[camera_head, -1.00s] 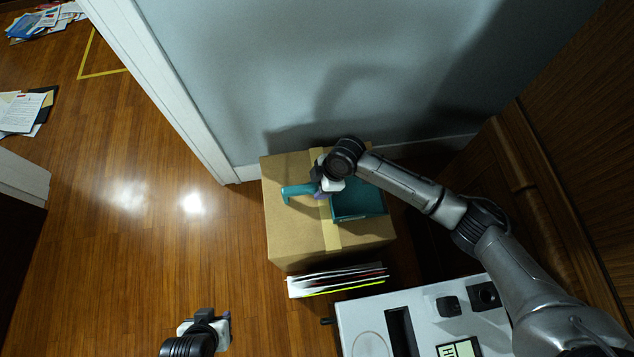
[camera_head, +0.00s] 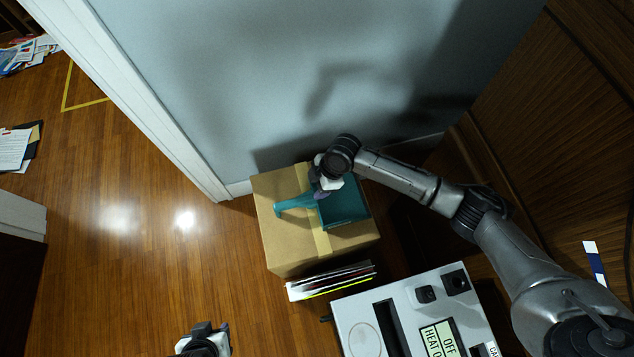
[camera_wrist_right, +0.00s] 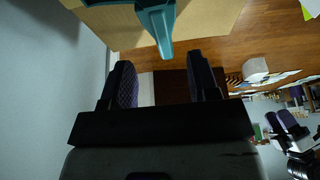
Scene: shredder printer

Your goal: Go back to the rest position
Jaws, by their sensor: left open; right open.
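My right gripper (camera_head: 319,188) is over the cardboard box, by the teal dustpan (camera_head: 346,206). In the right wrist view the right gripper (camera_wrist_right: 166,75) is open, with two dark fingers apart and nothing between them. The dustpan's handle (camera_wrist_right: 160,28) shows just beyond the fingertips. The dustpan rests on top of the box, its handle pointing left in the head view. My left gripper (camera_head: 208,335) is low in the head view, above the wooden floor, with no object seen in it. Its lower part is cut off by the frame edge.
The cardboard box (camera_head: 290,243) stands against the blue-grey wall (camera_head: 230,80). Upright folders (camera_head: 328,281) stand in front of it. A white machine with a small display (camera_head: 410,310) is at the lower right. Wooden panelling (camera_head: 560,130) lies right. Open floor (camera_head: 130,270) is left.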

